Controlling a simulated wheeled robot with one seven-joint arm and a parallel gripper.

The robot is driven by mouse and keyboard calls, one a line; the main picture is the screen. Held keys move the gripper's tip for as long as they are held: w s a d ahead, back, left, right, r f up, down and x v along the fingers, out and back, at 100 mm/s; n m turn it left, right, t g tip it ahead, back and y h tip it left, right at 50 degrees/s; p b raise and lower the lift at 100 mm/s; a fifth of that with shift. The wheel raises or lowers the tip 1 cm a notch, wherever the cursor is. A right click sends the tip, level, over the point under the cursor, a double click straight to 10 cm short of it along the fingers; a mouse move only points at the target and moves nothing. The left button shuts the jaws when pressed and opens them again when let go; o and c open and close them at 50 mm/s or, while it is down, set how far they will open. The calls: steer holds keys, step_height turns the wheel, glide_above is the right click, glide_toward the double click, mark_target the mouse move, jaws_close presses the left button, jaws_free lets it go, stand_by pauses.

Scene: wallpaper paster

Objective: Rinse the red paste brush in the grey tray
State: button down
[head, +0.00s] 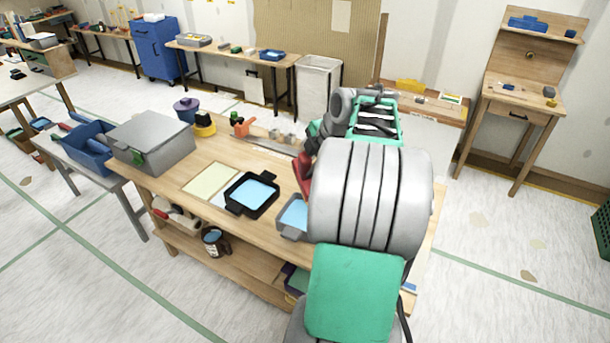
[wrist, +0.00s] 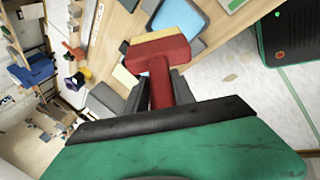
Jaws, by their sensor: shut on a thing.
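The red paste brush (wrist: 158,58) is held by its red handle between the dark fingers of my gripper (wrist: 160,90) in the wrist view. A pale yellow strip shows along the head's far edge. In the wrist view a grey-rimmed blue tray (wrist: 205,26) lies just beyond the brush head. I cannot tell the brush's height above it.
A black tray (head: 235,208) with blue liquid stands left of the grey tray. A pale yellow sheet (head: 208,180) lies farther left, near a grey lidded box (head: 150,143). An orange tool (head: 243,128) and small blocks line the back of the wooden bench (head: 225,149).

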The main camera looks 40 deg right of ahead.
steer(key=shift+f+b, duration=3.1)
steer(key=shift+f, duration=1.15)
steer(key=shift+f, duration=1.45)
